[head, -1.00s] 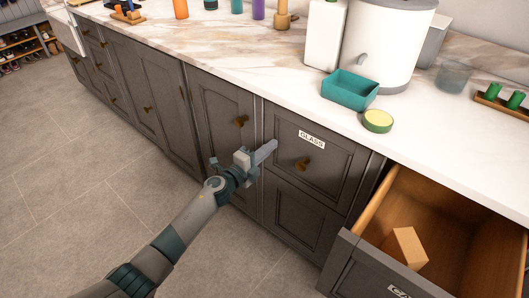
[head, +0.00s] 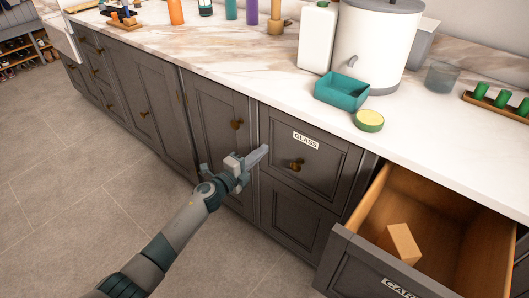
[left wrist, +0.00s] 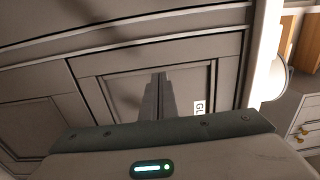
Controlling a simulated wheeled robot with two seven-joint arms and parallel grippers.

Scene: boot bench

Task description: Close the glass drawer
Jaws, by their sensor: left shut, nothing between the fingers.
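The glass drawer (head: 310,165) has a dark grey front with a white GLASS label (head: 305,141) and a brass knob (head: 296,165). Its front looks flush with the cabinet around it. My left gripper (head: 263,152) is shut and empty, in front of the cabinet by the left edge of the glass drawer in the head view. In the left wrist view its shut fingers (left wrist: 158,98) point at the panelled front, with part of the label (left wrist: 199,106) to their right. I cannot tell whether the fingertips touch the front. My right gripper is not in view.
Another drawer (head: 345,250) at the lower right stands open with a tan block (head: 400,243) inside; its label is partly cut off. The floor at left is clear.

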